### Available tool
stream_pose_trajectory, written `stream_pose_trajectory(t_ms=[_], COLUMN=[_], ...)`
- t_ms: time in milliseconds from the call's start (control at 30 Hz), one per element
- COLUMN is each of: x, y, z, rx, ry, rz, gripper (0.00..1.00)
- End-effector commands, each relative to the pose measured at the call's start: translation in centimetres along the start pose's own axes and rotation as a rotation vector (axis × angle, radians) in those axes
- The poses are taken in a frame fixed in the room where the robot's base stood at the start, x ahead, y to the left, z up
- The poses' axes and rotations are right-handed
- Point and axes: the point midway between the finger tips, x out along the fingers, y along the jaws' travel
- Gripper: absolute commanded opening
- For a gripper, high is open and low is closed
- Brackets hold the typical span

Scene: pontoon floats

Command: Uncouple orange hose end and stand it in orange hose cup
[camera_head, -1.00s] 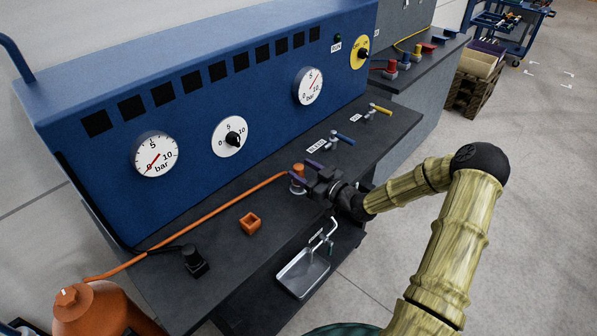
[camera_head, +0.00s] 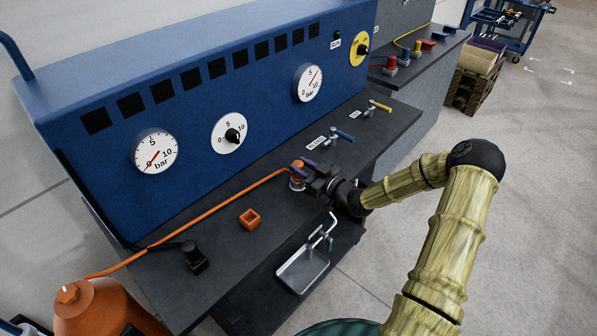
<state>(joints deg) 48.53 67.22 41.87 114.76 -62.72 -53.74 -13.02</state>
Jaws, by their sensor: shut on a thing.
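The orange hose (camera_head: 215,211) runs from the orange vessel at lower left across the dark bench. Its orange end (camera_head: 297,166) sits upright at a grey metal coupling (camera_head: 297,184) on the bench. My gripper (camera_head: 301,169) is shut on the orange hose end, with its dark fingers around it. The fingers hide part of the end, and I cannot tell whether it is still seated in the coupling. The orange hose cup (camera_head: 249,219), a small square open cup, stands empty on the bench, left of and nearer than my gripper.
A black fitting (camera_head: 194,258) with a cable stands left of the cup. Blue (camera_head: 342,136) and yellow (camera_head: 379,106) valve levers stand right of the coupling. The blue gauge panel (camera_head: 190,120) rises behind. A metal tray (camera_head: 303,272) is below the bench's front edge.

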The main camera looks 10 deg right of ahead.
Motion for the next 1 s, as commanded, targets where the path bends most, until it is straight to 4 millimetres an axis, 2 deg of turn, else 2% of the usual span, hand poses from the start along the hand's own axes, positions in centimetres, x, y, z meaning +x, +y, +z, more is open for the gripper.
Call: stream_pose_trajectory(t_ms=[200,367,800,1000], x=[0.0,0.0,0.0,0.0], y=[0.0,0.1,0.1,0.0], z=[-0.3,-1.5,-8.5,-9.9], rx=[-0.001,-0.003,-0.005,-0.001], ry=[0.0,0.001,0.001,0.0], rz=[0.0,0.001,0.001,0.0], gripper=[0.05,0.05,0.05,0.05])
